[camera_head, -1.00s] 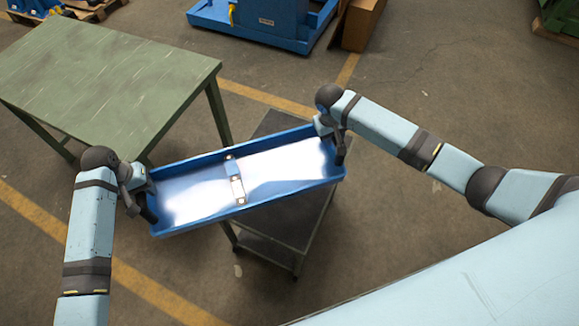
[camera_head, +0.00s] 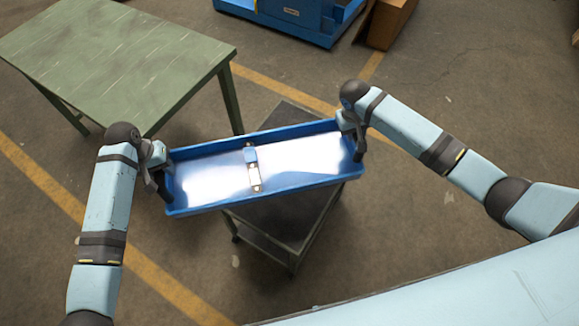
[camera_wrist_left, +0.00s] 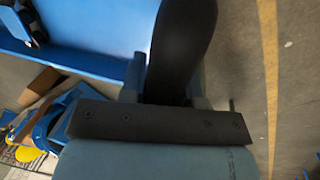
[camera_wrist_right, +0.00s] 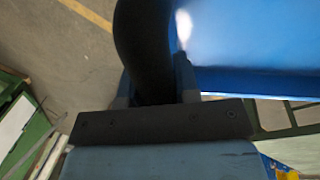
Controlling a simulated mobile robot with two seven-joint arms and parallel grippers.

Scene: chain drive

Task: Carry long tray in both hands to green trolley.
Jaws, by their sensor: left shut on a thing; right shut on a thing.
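The long blue tray (camera_head: 215,206) is held across the picture, its right end a little higher in the picture. My left gripper (camera_head: 157,172) is shut on its left end and my right gripper (camera_head: 354,137) on its right end. The wrist views show the tray's blue wall beside a dark finger, in the left (camera_wrist_left: 85,60) and the right (camera_wrist_right: 240,82). A trolley (camera_head: 285,222) with a dark top and grey-green frame stands under the tray, partly hidden by it. I cannot tell the gap between tray and top.
A small pale part with holes (camera_head: 254,175) lies mid-tray by a blue strip. A green table (camera_head: 120,55) stands at the upper left, close to the tray's left end. A blue machine base (camera_head: 300,18) and a cardboard box (camera_head: 385,22) are behind. Floor at the right is clear.

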